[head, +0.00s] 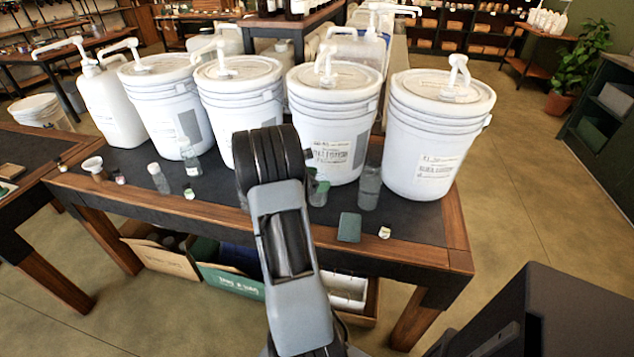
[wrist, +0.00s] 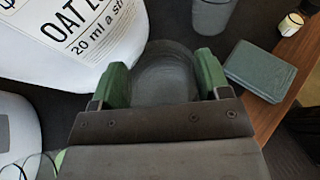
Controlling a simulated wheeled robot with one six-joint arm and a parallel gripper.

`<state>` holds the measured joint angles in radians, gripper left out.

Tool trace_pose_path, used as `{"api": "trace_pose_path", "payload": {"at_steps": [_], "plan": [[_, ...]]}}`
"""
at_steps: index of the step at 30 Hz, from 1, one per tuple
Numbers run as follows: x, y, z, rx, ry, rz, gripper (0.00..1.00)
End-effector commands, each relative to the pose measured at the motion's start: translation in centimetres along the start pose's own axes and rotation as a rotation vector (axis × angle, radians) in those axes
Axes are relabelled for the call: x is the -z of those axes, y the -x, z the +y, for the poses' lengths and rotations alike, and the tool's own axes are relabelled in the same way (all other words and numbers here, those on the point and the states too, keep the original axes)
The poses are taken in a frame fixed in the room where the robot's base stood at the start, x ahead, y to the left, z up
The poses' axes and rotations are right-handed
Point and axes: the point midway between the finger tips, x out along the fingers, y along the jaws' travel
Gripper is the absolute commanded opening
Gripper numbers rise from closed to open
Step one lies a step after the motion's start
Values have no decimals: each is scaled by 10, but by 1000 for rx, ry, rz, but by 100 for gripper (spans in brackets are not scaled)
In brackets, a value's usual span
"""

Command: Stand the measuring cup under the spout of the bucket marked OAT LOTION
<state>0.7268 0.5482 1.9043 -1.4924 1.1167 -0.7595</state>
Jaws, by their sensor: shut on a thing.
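The bucket marked OAT LOTION (wrist: 85,40) fills the upper left of the wrist view. It appears to be the white pump bucket (head: 335,105) just right of my arm in the head view, its pump spout (head: 326,62) on top. My gripper (wrist: 163,85) is shut on a clear measuring cup (wrist: 165,72), a green pad on either side. The cup is close in front of the bucket; I cannot tell whether it touches the table. In the head view my gripper (head: 318,188) is low before the bucket, partly hidden by my arm, and the cup is hardly distinguishable.
Another clear vessel (head: 368,188) stands to the right, before the rightmost bucket (head: 430,140). A dark green block (head: 349,228) and a small white jar (head: 384,232) are near the table's wooden front edge. Several bottles and jars stand to the left.

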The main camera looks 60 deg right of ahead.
Motion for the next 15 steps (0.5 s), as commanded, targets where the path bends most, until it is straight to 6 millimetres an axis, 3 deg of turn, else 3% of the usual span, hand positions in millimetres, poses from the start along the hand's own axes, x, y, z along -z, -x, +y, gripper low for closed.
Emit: {"api": "trace_pose_path", "payload": {"at_steps": [14, 15], "plan": [[12, -5, 0, -1, -1, -1, 36], [12, -5, 0, -2, -1, -1, 71]]}}
